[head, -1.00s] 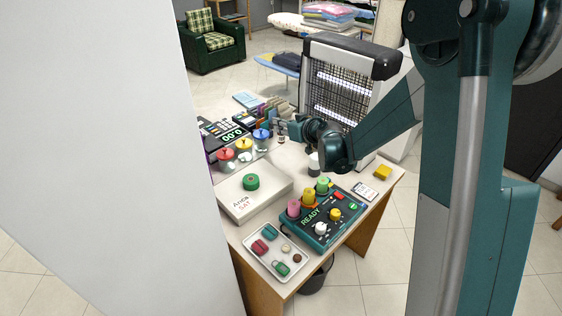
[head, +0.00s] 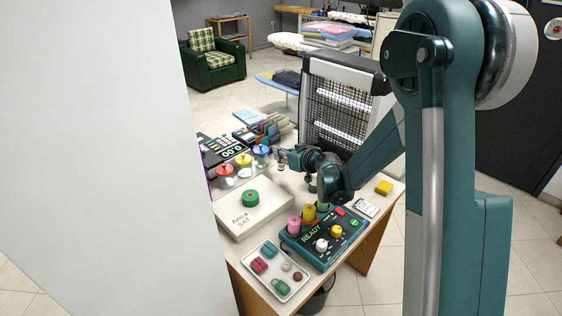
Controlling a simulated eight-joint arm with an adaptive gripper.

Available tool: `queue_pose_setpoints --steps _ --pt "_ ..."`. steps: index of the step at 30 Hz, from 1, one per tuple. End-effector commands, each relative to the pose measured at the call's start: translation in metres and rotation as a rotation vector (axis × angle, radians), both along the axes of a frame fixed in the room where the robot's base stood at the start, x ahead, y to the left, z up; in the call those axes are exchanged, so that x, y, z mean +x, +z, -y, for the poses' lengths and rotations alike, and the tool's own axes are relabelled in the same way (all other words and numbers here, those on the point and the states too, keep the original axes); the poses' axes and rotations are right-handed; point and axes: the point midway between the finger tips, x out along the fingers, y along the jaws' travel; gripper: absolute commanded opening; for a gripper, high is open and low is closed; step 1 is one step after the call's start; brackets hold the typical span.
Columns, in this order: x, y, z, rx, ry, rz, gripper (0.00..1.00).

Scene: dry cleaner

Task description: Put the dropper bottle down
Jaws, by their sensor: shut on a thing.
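My gripper (head: 281,157) is over the far part of the counter, to the right of the lidded jars and in front of the electric heater. It is shut on a small bottle, which I take to be the dropper bottle (head: 282,167). The bottle hangs roughly upright below the fingers and is mostly hidden by them. It is too small to tell whether its base touches the counter (head: 294,186).
Jars with red (head: 225,170), yellow (head: 243,159) and blue (head: 261,150) lids stand left of my gripper. A white box (head: 252,215) with a green ring, a teal control panel (head: 322,240) and a tray (head: 277,292) are nearer. The heater (head: 336,105) stands behind.

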Motion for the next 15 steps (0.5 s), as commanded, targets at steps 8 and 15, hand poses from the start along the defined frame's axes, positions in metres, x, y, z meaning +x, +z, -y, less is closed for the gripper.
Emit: queue_pose_setpoints --steps 8,15 --pt "0.0 -0.009 0.0 0.0 0.0 0.0 0.0" --pt "0.0 -0.034 0.0 0.0 0.0 0.0 0.0"
